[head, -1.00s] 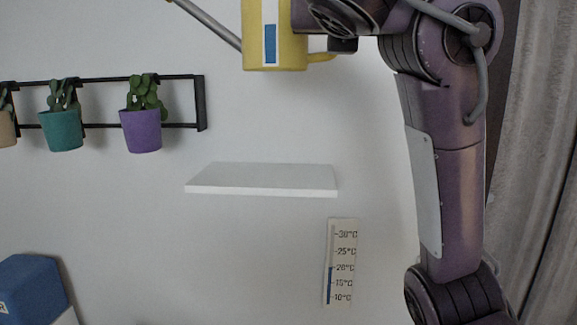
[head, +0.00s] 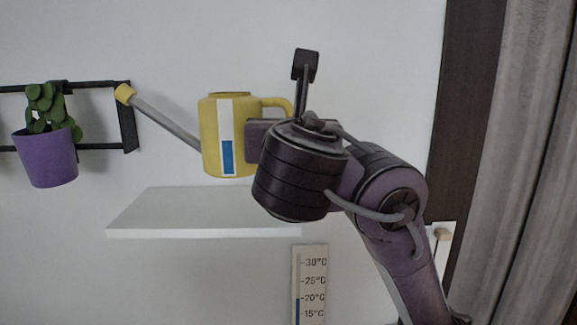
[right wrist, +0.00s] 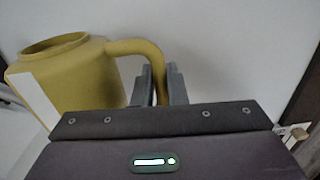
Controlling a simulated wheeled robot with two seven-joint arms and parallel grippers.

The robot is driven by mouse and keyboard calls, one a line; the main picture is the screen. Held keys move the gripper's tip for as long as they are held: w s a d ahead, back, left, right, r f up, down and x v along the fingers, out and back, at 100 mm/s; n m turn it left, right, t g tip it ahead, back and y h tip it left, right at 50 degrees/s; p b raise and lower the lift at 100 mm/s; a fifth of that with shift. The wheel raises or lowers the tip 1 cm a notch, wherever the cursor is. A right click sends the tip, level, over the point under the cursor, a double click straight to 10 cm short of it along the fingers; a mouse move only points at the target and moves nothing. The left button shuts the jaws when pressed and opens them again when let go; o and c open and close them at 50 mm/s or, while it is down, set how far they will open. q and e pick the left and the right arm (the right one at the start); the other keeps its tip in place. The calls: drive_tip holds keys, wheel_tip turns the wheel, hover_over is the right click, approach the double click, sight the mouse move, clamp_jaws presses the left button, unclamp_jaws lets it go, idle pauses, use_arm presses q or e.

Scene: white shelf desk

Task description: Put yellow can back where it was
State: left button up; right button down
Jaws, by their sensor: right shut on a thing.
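The yellow can (head: 210,135) is a watering can with a grey spout ending in a yellow tip, a white and blue panel and a yellow handle. It is upright above the white wall shelf (head: 190,213), with a gap under it in the head view. My right gripper (right wrist: 158,85) is shut on the can's handle in the right wrist view, where the can (right wrist: 75,75) fills the left side. In the head view my right arm hides the fingers and part of the handle. My left gripper is not in view.
A purple pot (head: 45,157) with a plant hangs from a black wall rack (head: 128,118) at the left, close to the spout tip. A thermometer strip (head: 310,285) is on the wall below the shelf. A grey curtain (head: 520,160) hangs at the right.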

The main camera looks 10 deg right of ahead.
wheel_tip(320, 180, down, 3)
drive_tip(key=shift+d+r, duration=0.1)
drive_tip(key=shift+r, duration=0.05)
drive_tip(key=f, duration=0.3)
drive_tip(key=shift+s+a+f, duration=0.2)
drive_tip(key=shift+f, duration=0.05)
drive_tip(key=shift+d+f, duration=0.15)
drive_tip(key=shift+f, duration=0.2)
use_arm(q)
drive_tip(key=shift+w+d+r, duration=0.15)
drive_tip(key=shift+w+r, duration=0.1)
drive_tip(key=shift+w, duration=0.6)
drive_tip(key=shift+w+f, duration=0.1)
use_arm(e)
drive_tip(key=c, duration=1.5)
unclamp_jaws()
drive_tip(key=shift+f, duration=0.1)
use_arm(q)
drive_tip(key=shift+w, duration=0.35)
use_arm(e)
drive_tip(key=shift+o, duration=0.2)
